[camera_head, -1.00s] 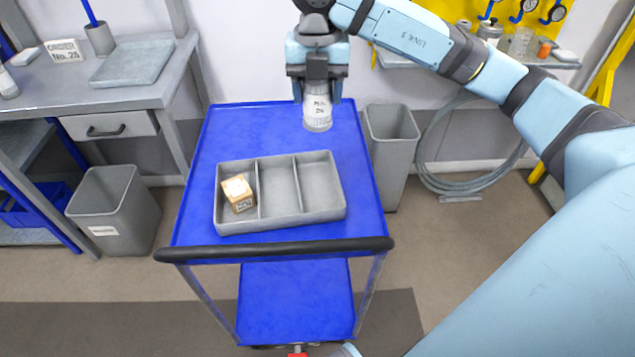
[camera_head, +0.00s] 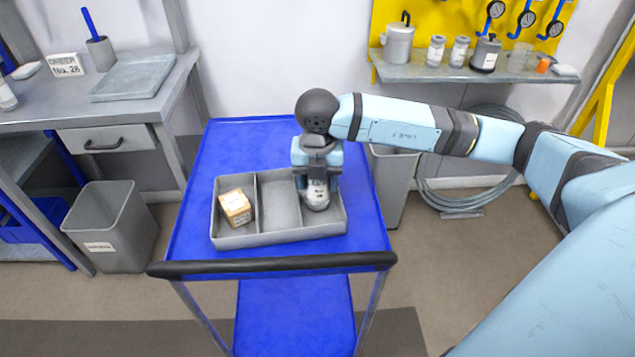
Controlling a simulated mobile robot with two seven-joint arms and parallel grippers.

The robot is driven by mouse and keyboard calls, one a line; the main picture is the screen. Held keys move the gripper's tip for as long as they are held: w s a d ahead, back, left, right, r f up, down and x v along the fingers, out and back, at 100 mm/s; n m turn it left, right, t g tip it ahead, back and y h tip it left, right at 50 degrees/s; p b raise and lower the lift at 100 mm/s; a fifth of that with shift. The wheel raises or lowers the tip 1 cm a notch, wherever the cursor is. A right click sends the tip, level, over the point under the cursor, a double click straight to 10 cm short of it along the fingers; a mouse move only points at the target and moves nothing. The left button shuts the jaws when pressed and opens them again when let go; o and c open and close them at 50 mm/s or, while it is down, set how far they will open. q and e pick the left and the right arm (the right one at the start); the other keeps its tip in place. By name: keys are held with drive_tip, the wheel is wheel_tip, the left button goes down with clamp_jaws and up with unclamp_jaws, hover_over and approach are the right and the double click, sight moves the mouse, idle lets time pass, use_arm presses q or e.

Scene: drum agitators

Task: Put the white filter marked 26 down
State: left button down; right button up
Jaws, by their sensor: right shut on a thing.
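The white filter (camera_head: 316,197) is upright in my right gripper (camera_head: 317,183), which is shut on it. Its marking is too small to read now. The filter is at the right compartment of the grey three-part tray (camera_head: 262,239), low, with its lower end inside the tray's outline. I cannot tell whether it touches the tray floor. The tray lies on the blue cart (camera_head: 200,170). A small tan box (camera_head: 236,207) sits in the left compartment. The middle compartment is empty. My left gripper is not in view.
A black handle (camera_head: 270,265) runs along the cart's near edge. Grey bins stand left (camera_head: 112,225) and right (camera_head: 390,170) of the cart. A grey workbench (camera_head: 85,95) is at the left. A wall shelf (camera_head: 470,72) holds several containers. The cart top behind the tray is clear.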

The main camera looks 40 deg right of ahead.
drive_tip(key=shift+f, duration=0.3)
drive_tip(key=shift+f, duration=0.2)
drive_tip(key=o, duration=0.9)
drive_tip(key=shift+o, duration=0.2)
drive_tip(key=shift+r, duration=0.15)
wheel_tip(320, 180, up, 12)
drive_tip(key=shift+r+p, duration=0.1)
drive_tip(key=shift+p, duration=0.7)
